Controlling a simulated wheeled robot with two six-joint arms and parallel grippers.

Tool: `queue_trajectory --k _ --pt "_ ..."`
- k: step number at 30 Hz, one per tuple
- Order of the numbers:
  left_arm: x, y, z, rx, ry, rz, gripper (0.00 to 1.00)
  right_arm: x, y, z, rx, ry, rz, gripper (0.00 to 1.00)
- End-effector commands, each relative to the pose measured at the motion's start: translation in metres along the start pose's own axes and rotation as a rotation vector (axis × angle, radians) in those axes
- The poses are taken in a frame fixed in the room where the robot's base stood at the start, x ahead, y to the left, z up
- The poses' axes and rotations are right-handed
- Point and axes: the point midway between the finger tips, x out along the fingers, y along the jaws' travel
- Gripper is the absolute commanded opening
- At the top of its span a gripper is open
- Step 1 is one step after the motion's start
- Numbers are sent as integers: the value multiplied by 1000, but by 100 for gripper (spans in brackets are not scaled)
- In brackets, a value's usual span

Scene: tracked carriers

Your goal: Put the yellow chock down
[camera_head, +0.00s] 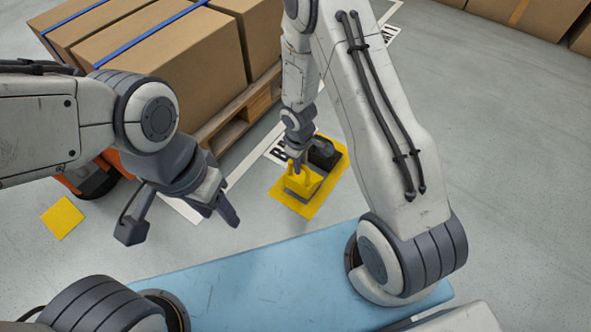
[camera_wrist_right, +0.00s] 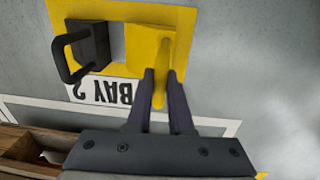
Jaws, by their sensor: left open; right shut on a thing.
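The yellow chock (camera_head: 304,184) is a block with an upright handle, over the yellow floor patch (camera_head: 329,187). My right gripper (camera_head: 297,166) is shut on its handle. In the right wrist view, the chock (camera_wrist_right: 142,46) lies inside the patch (camera_wrist_right: 183,18), with the handle between the fingers (camera_wrist_right: 161,78). I cannot tell whether its underside touches the patch or is just above it. A dark chock (camera_head: 324,153) with a black handle stands beside it on the same patch and also shows in the wrist view (camera_wrist_right: 95,44). My left gripper (camera_head: 222,212) is open and empty.
A "BAY 2" label (camera_wrist_right: 105,91) lies beside the patch. Cardboard boxes (camera_head: 165,60) on a wooden pallet (camera_head: 240,113) stand behind to the left. A smaller yellow square (camera_head: 62,217) is on the floor at far left.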

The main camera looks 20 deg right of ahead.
Motion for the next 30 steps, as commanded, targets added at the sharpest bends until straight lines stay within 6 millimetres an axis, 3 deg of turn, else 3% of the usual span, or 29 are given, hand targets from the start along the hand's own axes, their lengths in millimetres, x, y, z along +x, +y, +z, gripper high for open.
queue_trajectory --k 6,15,16,18,30 --pt "34 -2 2 0 0 0 50 33 -3 -2 -2 1 1 0" --pt "35 -2 2 0 0 0 50 34 -1 0 1 2 1 0" --pt "35 -2 2 0 0 0 50 35 -1 1 1 1 0 31" --pt "35 -2 2 0 0 0 50 35 -1 1 2 1 0 49" --pt "28 -2 2 0 0 0 50 27 0 2 3 1 0 49"
